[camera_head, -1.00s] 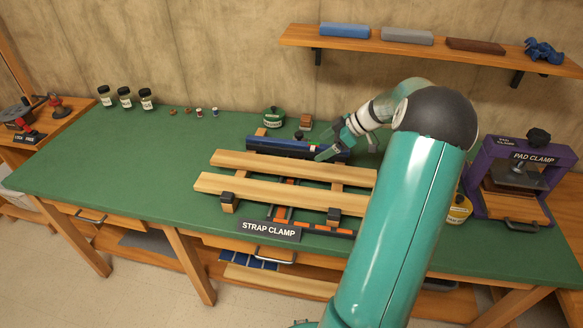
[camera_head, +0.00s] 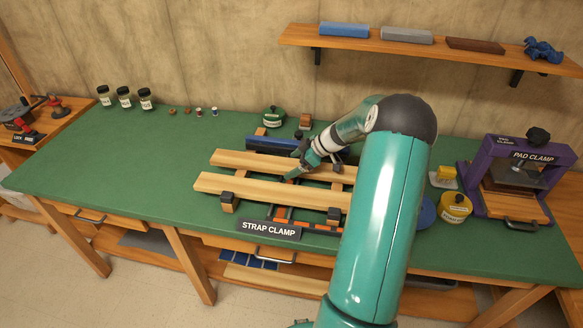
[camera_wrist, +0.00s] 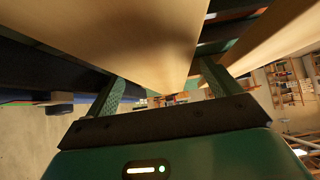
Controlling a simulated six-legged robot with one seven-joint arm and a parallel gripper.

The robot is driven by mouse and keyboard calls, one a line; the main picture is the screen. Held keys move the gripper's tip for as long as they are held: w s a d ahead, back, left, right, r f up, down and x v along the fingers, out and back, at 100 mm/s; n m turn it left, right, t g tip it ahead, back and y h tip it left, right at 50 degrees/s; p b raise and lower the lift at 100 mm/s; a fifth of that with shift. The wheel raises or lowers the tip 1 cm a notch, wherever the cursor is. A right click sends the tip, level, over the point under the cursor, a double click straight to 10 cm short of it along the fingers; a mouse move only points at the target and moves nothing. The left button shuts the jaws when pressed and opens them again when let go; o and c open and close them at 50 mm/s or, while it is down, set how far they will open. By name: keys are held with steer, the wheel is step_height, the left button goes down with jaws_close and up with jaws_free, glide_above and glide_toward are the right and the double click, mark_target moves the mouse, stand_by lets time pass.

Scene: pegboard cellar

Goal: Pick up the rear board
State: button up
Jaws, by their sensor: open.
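The rear board (camera_head: 245,162) is a long pale wooden plank lying across the strap clamp (camera_head: 270,230), behind a matching front board (camera_head: 250,188). My gripper (camera_head: 298,172) is at the rear board, right of its middle, and hides a little of it. In the wrist view, my open gripper (camera_wrist: 160,86) has one finger on each side of the rear board (camera_wrist: 135,35). I cannot tell whether the fingers touch the wood. The front board (camera_wrist: 275,40) runs past the right finger there.
A dark blue bar (camera_head: 270,144) lies close behind the rear board. A yellow-labelled tin (camera_head: 454,208) and the purple pad clamp (camera_head: 520,175) stand to the right. Jars (camera_head: 125,97) stand at the back left. The bench's left part is clear.

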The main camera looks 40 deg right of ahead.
steer(key=c, duration=1.3)
steer(key=shift+c, duration=0.2)
steer(key=shift+r, duration=0.15)
